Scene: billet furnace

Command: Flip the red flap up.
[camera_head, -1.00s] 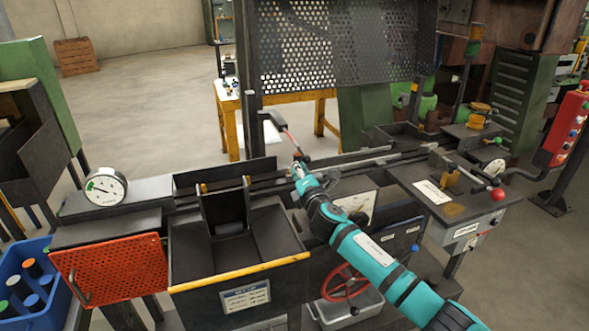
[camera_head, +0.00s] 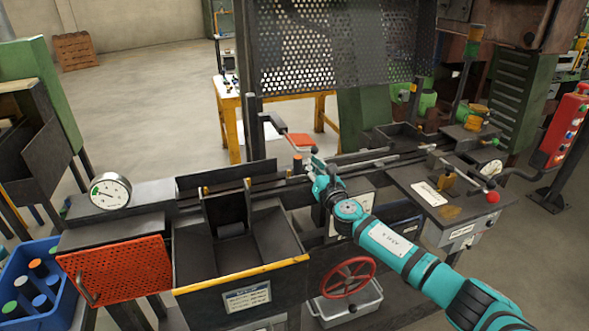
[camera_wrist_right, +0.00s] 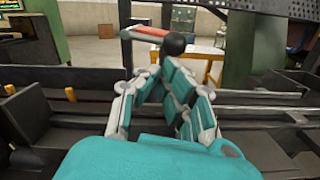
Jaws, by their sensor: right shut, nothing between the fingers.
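A small red flap (camera_head: 301,140) shows beside a dark bracket arm (camera_head: 272,119) behind the machine bed, below the perforated screen. In the right wrist view a red-and-pale bar (camera_wrist_right: 155,33) with a black rounded end (camera_wrist_right: 176,44) stands just beyond the fingertips. My right gripper (camera_head: 317,163) is over the bed, in front of and slightly right of the flap. Its fingers (camera_wrist_right: 152,76) come together with nothing between them. I cannot tell whether they touch the flap. My left gripper is out of view.
A dark hopper (camera_head: 240,275) with a yellow edge and an orange perforated panel (camera_head: 118,272) are at the left front. A perforated screen (camera_head: 345,45) hangs above. A red-knobbed lever (camera_head: 493,197) is at right.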

